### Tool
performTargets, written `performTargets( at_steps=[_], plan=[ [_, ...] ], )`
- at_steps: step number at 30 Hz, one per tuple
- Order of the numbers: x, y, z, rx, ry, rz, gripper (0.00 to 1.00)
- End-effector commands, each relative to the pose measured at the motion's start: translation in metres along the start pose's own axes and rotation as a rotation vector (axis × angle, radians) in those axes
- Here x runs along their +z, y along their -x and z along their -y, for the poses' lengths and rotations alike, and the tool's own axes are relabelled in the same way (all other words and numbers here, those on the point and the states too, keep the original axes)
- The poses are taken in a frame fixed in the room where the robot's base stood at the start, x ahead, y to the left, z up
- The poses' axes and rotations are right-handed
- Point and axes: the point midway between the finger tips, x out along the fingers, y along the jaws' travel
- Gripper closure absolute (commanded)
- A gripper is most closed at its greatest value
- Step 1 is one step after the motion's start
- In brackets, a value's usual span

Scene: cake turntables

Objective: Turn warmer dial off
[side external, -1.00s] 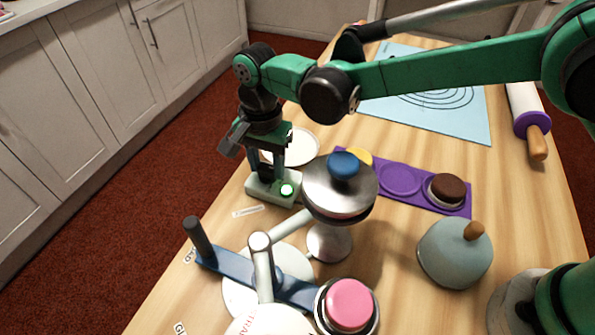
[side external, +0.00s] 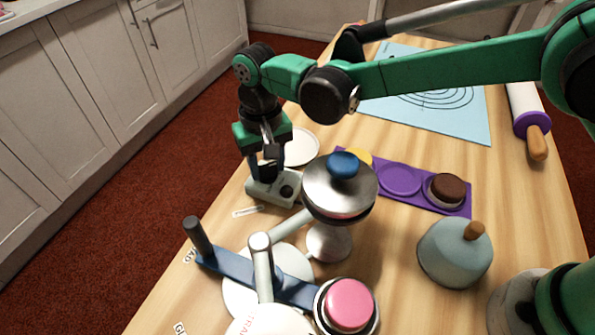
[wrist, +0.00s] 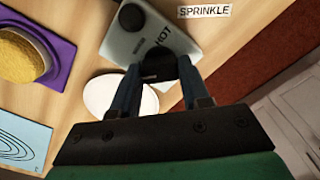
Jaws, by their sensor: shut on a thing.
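The warmer (side external: 272,198) is a small pale grey box near the table's left edge. In the wrist view the warmer (wrist: 163,28) shows the word HOT. Its round lamp (side external: 287,191) is dark; it also shows as a dark disc (wrist: 132,17) in the wrist view. My gripper (side external: 264,172) points down over the warmer's left part. In the wrist view my gripper (wrist: 160,68) is shut on the black dial (wrist: 158,68), one finger on each side. The fingers partly hide the dial, so its exact setting cannot be read.
A domed metal stand with a blue knob (side external: 343,164) stands close to the right of the warmer. A white plate (side external: 301,147) lies behind it. A blue lever (side external: 230,265) is in front. A purple tray (side external: 400,181) with cakes is to the right.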

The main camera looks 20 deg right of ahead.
Motion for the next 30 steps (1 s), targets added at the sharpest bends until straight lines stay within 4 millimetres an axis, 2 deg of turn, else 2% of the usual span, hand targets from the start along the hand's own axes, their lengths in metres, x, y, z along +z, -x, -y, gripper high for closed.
performTargets(
  at_steps=[12, 29, 30],
  plan=[
    [0.0, 0.0004, -0.0002, 0.0, 0.199, 0.0, 1.0],
    [-0.0001, 0.0003, -0.0001, 0.0, 0.232, 0.0, 1.0],
    [-0.0001, 0.0003, -0.0001, 0.0, 0.232, 0.0, 0.54]
  ],
)
